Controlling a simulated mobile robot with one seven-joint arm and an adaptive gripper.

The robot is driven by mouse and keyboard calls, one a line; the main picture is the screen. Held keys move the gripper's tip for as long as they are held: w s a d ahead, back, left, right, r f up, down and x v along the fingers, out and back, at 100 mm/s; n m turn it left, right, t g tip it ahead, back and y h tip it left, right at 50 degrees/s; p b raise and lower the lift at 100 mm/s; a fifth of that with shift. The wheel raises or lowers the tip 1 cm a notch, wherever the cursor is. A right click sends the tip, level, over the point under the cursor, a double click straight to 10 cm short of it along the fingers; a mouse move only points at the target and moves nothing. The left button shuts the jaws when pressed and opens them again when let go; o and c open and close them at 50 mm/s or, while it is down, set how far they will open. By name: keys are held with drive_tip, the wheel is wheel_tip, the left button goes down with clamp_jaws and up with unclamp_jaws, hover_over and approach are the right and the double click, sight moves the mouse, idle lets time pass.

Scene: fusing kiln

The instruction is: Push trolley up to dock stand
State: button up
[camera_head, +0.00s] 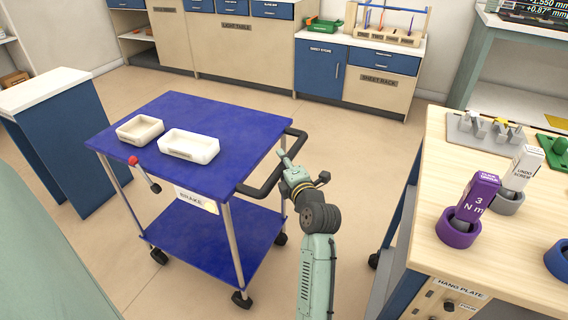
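The blue two-shelf trolley (222,122) stands on castors in the middle of the floor. Its black push handle (268,187) is on the right side. A brake lever with a red knob (133,160) sticks out at the front left, near a BRAKE label (196,200). My gripper (285,156) is at the handle, over its inner side; contact and finger opening are too small to tell. A blue stand with a white top (58,92), possibly the dock stand, is left of the trolley, with a floor gap between them.
Two empty cream trays (176,156) (127,133) sit on the trolley top. A wooden workbench (424,225) with tools stands close on the right. Blue and beige cabinets (240,48) line the back wall. Floor behind the trolley (243,101) is clear.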

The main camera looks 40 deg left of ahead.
clamp_jaws()
idle(0.6)
